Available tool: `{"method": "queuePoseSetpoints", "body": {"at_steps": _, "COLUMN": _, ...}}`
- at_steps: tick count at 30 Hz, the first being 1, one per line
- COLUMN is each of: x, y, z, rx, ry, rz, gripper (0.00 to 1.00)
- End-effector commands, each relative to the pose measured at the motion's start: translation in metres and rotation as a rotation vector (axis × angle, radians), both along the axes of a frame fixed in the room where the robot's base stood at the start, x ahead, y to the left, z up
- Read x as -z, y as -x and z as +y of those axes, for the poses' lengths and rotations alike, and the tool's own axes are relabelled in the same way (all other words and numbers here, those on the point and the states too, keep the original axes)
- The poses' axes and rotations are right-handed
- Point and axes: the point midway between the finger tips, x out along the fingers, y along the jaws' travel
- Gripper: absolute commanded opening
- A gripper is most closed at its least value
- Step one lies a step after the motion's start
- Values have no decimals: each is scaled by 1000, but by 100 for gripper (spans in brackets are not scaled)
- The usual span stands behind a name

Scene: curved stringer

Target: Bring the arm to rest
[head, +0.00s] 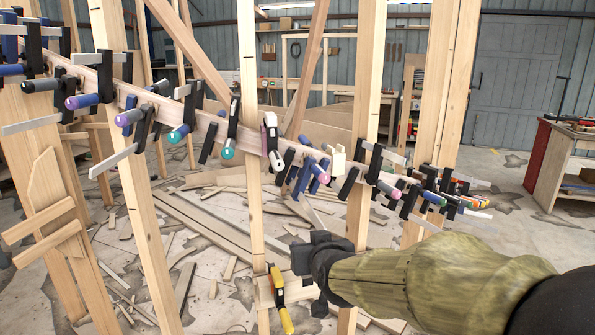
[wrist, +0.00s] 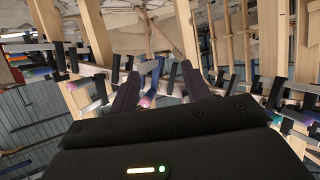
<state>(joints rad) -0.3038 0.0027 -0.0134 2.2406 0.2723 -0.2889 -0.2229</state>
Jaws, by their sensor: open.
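My arm reaches in from the lower right in the head view, in a mottled olive cover. My gripper (head: 304,259) is at its end, black and pointing left, below the curved wooden stringer and in front of the upright posts. In the wrist view the two dark fingers of my gripper (wrist: 160,84) stand apart with nothing held between them. The curved stringer (head: 205,117) runs from upper left to lower right with many clamps along it. The gripper seems apart from the stringer.
A yellow-handled clamp (head: 279,299) sits on a low wooden piece just left of my gripper. Upright posts (head: 249,150) stand close by. Loose boards (head: 205,225) litter the floor behind. A workbench (head: 560,160) stands at the right, with some open floor before it.

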Motion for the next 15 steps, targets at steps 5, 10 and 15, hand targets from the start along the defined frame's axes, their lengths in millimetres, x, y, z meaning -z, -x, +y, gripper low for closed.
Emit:
{"method": "queuePoseSetpoints", "body": {"at_steps": 5, "x": 89, "y": 49, "z": -51, "rx": 49, "ry": 51, "rz": 337, "gripper": 48}}
{"method": "queuePoseSetpoints", "body": {"at_steps": 10, "x": 145, "y": 104, "z": -87, "rx": 103, "ry": 77, "rz": 601, "gripper": 48}}
{"method": "queuePoseSetpoints", "body": {"at_steps": 15, "x": 178, "y": 153, "z": -112, "rx": 151, "ry": 92, "rz": 801, "gripper": 48}}
